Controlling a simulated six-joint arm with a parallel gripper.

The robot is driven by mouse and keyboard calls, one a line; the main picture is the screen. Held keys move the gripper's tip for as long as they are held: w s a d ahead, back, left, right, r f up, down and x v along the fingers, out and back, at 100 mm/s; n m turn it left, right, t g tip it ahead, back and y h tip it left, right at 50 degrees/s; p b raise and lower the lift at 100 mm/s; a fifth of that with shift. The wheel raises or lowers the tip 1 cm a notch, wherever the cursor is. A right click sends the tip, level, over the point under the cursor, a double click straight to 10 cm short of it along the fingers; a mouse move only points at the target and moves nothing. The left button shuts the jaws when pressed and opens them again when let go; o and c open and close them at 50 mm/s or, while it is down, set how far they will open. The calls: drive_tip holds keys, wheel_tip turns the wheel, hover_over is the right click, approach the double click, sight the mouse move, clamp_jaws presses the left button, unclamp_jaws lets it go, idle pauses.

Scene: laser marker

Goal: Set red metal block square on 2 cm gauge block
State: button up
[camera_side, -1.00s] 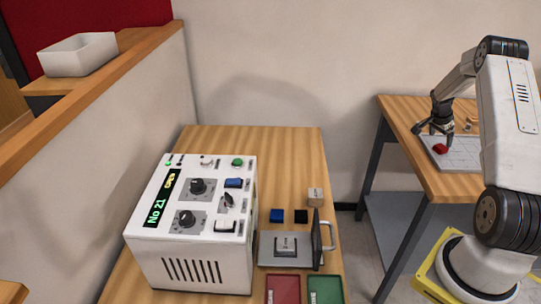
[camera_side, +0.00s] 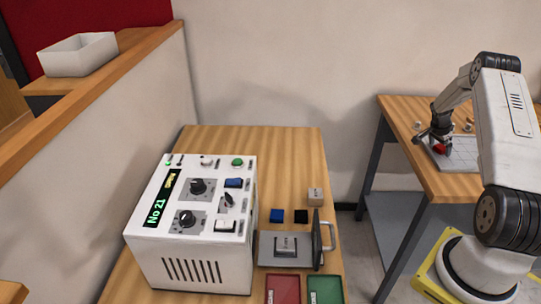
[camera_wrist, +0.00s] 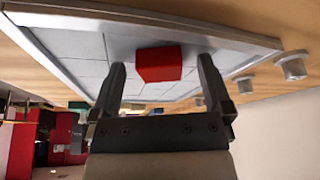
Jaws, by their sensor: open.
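The red metal block (camera_side: 439,148) lies on a pale tiled tray (camera_side: 462,157) on the right-hand table. In the wrist view, the red block (camera_wrist: 159,64) shows between the two fingers of my gripper (camera_wrist: 162,70), with gaps on both sides. My gripper (camera_side: 437,145) is open, low over the tray at the block. A grey block with an unreadable label (camera_side: 286,243) sits on the grey plate (camera_side: 267,259) beside the white machine; it may be the 2 cm gauge block.
The white machine (camera_side: 190,264) with knobs and a display stands on the left table. Blue (camera_side: 277,215), black (camera_side: 301,216) and beige (camera_side: 315,195) blocks lie near an upright handled panel (camera_side: 318,240). Red (camera_side: 283,290) and green (camera_side: 325,289) trays are in front.

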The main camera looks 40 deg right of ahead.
sight(442, 146)
clamp_jaws()
drive_tip(key=shift+r, duration=0.15)
drive_tip(key=shift+r, duration=0.45)
wheel_tip(442, 146, up, 2)
drive_tip(key=s+a+r, duration=0.7)
drive_tip(key=a+r, duration=0.2)
drive_tip(key=a, duration=0.3)
drive_tip(key=shift+s+r, duration=0.2)
drive_tip(key=shift+r, duration=0.2)
idle(0.4)
